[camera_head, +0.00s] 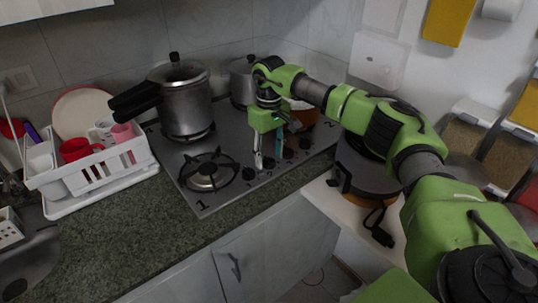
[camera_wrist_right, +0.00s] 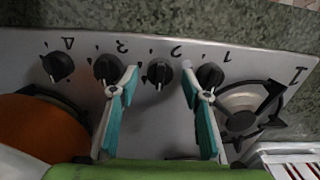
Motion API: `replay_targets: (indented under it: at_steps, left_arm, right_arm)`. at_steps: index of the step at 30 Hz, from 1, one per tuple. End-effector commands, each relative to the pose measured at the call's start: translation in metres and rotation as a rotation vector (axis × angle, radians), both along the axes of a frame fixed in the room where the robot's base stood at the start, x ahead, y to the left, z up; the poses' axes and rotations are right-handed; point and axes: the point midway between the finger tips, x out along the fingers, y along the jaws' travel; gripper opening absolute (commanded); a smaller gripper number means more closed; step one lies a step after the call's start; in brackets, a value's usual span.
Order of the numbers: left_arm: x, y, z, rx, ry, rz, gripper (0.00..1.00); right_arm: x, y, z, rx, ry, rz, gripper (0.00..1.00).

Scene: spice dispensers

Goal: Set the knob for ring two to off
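The stove (camera_head: 222,190) has a row of black knobs along its front edge. In the right wrist view, upside down, the labels 4, 3, 2 and 1 run left to right. The knob for ring two (camera_wrist_right: 159,74) sits under the label 2, its ridge roughly in line with the label. My right gripper (camera_wrist_right: 160,82) is open; its two fingers are on either side of that knob with gaps visible. It also shows in the head view (camera_head: 268,157), pointing down over the knob row. Contact with the knob cannot be told. My left gripper is out of view.
The knob for ring one (camera_wrist_right: 210,75) and the knob for ring three (camera_wrist_right: 107,67) lie close to the fingers. A pressure cooker (camera_head: 185,105) stands on a back burner. A white dish rack (camera_head: 92,180) is at left. An orange pot (camera_wrist_right: 40,130) is near the gripper.

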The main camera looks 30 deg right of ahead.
Motion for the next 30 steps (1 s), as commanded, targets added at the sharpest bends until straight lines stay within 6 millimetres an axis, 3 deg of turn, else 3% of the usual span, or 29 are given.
replay_targets:
  at_steps: [6, 10, 21, 30]
  left_arm:
    - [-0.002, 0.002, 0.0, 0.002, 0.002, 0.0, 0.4]
    - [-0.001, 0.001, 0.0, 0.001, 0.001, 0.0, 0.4]
    - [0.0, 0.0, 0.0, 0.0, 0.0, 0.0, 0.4]
    - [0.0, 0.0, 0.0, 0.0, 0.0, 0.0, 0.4]
  right_arm:
    - [0.0, 0.0, 0.0, 0.0, 0.002, -0.001, 0.43]
    - [0.0, 0.0, 0.012, 0.001, 0.0, -0.001, 0.43]
    - [0.001, 0.0, 0.087, 0.0, -0.003, 0.0, 0.43]
    - [0.0, 0.0, 0.118, 0.001, 0.0, 0.0, 0.43]
